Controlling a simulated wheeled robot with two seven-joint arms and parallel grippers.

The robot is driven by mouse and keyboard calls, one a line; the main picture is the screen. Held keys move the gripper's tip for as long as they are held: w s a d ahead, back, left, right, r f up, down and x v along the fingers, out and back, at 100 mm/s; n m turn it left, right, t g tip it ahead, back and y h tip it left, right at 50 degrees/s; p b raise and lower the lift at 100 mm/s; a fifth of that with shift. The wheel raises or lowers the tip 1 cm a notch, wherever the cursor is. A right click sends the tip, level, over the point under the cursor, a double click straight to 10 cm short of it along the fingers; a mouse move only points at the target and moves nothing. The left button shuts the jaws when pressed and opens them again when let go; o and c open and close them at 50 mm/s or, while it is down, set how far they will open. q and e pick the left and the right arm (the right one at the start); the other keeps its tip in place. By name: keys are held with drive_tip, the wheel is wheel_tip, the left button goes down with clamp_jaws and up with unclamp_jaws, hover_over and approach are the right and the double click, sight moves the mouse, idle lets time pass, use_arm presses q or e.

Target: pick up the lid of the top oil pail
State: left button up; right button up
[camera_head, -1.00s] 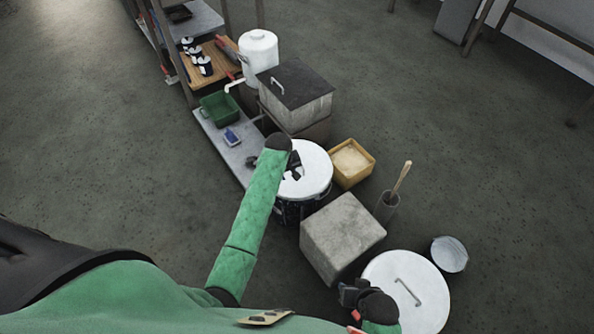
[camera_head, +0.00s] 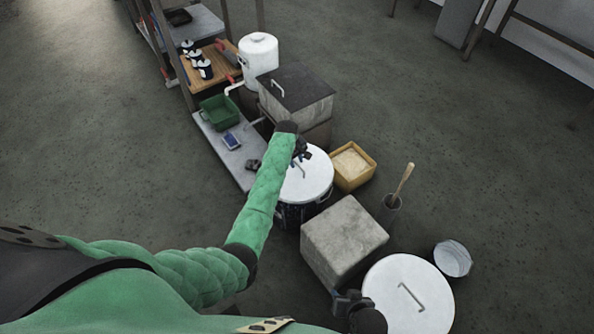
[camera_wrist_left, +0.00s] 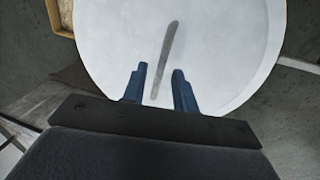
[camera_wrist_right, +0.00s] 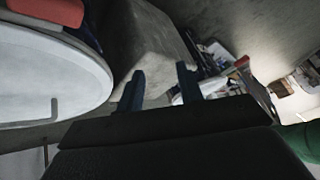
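A pail (camera_head: 292,215) with a round white lid (camera_head: 318,181) stands at mid-picture in the head view. My left gripper (camera_head: 301,152) is over the far part of this lid. In the left wrist view the lid (camera_wrist_left: 220,60) fills the middle, and its grey bar handle (camera_wrist_left: 167,58) runs up between the open fingers of the left gripper (camera_wrist_left: 160,86). The fingers appear apart from the handle. A second white lid (camera_head: 425,290) with a bar handle lies nearer me. My right gripper (camera_head: 346,303) is beside it, open and empty in the right wrist view (camera_wrist_right: 161,84).
A grey block (camera_head: 345,235) stands between the two lidded vessels. A yellow box (camera_head: 352,166), a holder with a wooden-handled tool (camera_head: 404,180) and a metal bucket (camera_head: 453,259) stand to the right. A dark-lidded box (camera_head: 298,92) is behind. Open floor lies at far right.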

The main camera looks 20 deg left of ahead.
sight(297, 167)
use_arm(q)
drive_tip(key=shift+w+d+f, duration=0.1)
drive_tip(key=shift+f, duration=0.6)
drive_tip(key=shift+w+d+f, duration=0.1)
drive_tip(key=shift+f, duration=0.6)
clamp_jaws()
drive_tip(key=shift+r, duration=0.1)
